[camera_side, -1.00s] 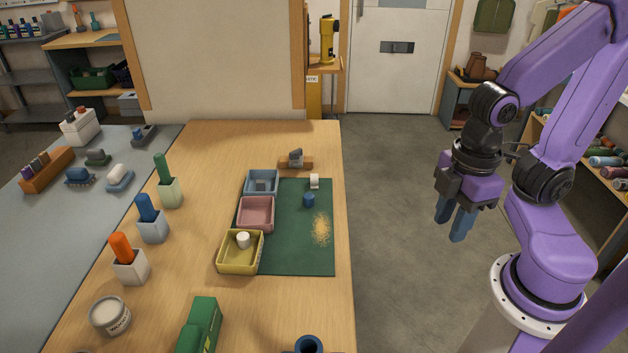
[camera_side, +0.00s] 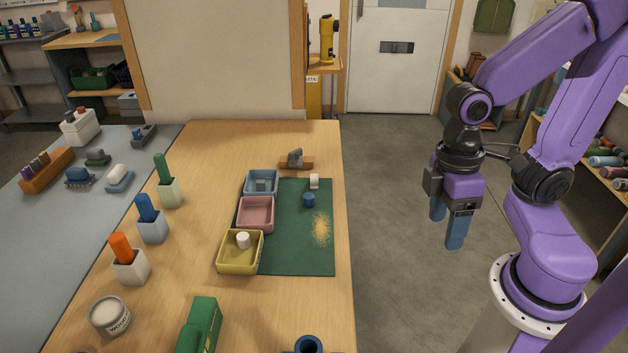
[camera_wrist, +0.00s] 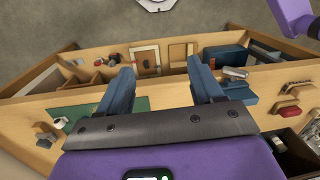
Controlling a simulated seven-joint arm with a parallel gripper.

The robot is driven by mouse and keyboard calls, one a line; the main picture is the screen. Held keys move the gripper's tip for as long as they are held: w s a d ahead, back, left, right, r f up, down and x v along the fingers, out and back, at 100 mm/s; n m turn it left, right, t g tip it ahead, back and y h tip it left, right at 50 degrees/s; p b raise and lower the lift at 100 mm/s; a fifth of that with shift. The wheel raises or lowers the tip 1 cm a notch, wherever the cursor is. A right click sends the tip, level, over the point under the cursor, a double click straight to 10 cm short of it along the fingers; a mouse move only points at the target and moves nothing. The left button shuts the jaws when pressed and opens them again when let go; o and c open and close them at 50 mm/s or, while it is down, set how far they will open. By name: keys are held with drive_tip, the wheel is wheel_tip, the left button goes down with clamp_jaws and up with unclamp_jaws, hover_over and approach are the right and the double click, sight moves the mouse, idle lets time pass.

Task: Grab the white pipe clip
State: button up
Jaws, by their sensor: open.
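A small white piece (camera_side: 314,181) that looks like a pipe clip lies near the far right corner of the green mat (camera_side: 285,258). A second small white piece (camera_side: 243,240), rounder, stands in the yellow tray (camera_side: 240,265). At this size I cannot tell for certain which one is the clip. My gripper (camera_side: 446,225) hangs off the table's right side, over the floor, with its blue fingers pointing down. It is open and empty, well apart from both white pieces. In the wrist view its spread fingers (camera_wrist: 161,67) frame a shelf unit.
A blue cylinder (camera_side: 309,200) and a tan crumb patch (camera_side: 320,229) are on the mat. A pink tray (camera_side: 256,214) and blue tray (camera_side: 261,183) line its left edge. A wooden block with a grey piece (camera_side: 295,160) sits behind. Floor between table and arm is clear.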

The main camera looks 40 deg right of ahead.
drive_tip(key=w+a+f+m+g+y, duration=0.2)
drive_tip(key=w+m+g+y, duration=0.2)
drive_tip(key=w+m, duration=0.5)
drive_tip(key=m+t+y, duration=0.6)
drive_tip(key=m+t, duration=0.8)
drive_tip(key=m, duration=1.3)
approach(312, 175)
drive_tip(key=x, duration=0.4)
drive_tip(key=shift+w+f, duration=0.3)
drive_tip(key=shift+f, duration=0.25)
drive_tip(key=shift+x, duration=2.65)
drive_tip(key=shift+s+a+r, duration=0.1)
drive_tip(key=shift+s+a, duration=0.05)
drive_tip(key=shift+a, duration=0.05)
drive_tip(key=c, duration=1.1)
